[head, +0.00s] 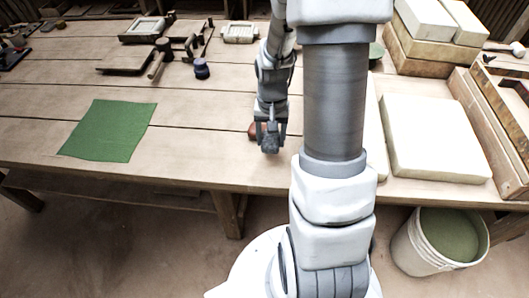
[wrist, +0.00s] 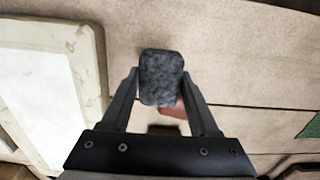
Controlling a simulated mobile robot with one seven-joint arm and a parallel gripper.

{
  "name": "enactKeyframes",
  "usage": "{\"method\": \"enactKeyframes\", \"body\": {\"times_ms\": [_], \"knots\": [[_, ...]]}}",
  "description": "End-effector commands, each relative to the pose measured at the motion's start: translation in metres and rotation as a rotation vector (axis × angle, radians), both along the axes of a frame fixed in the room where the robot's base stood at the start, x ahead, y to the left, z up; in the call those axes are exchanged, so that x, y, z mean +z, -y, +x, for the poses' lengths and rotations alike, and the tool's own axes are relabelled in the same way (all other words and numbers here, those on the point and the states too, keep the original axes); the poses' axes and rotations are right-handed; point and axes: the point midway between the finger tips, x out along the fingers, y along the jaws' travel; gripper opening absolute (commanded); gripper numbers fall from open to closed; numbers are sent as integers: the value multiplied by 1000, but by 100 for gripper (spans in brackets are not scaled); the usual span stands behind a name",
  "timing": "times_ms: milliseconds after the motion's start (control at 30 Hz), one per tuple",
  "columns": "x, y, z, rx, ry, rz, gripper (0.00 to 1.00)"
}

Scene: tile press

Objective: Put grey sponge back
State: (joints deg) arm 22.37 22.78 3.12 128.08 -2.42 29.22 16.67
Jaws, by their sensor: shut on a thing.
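The grey sponge (wrist: 161,78) is a dark speckled block with rounded corners. It sits between the two fingers of my gripper (wrist: 162,88) in the wrist view, and the gripper is shut on it. In the head view my gripper (head: 270,138) hangs over the front part of the wooden table, left of my arm's column. The sponge is hard to tell apart from the grey fingers there. I cannot tell exactly how high it is above the table.
A reddish-brown object (head: 253,130) lies close behind my gripper, and partly under the sponge in the wrist view (wrist: 172,110). A white slab (head: 433,136) is on the right. A green cloth (head: 110,130) lies left. A bucket (head: 417,247) stands on the floor. Table between cloth and gripper is clear.

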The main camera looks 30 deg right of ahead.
Motion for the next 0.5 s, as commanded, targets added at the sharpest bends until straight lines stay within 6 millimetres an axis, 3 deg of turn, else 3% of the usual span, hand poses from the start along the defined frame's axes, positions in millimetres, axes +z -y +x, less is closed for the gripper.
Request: {"method": "enactKeyframes", "body": {"times_ms": [133, 267, 500], "knots": [[-10, -15, 4, 2, 0, 0, 9], [-17, -17, 5, -1, -1, 0, 9], [-50, -17, 4, 0, -3, 1, 9]]}}
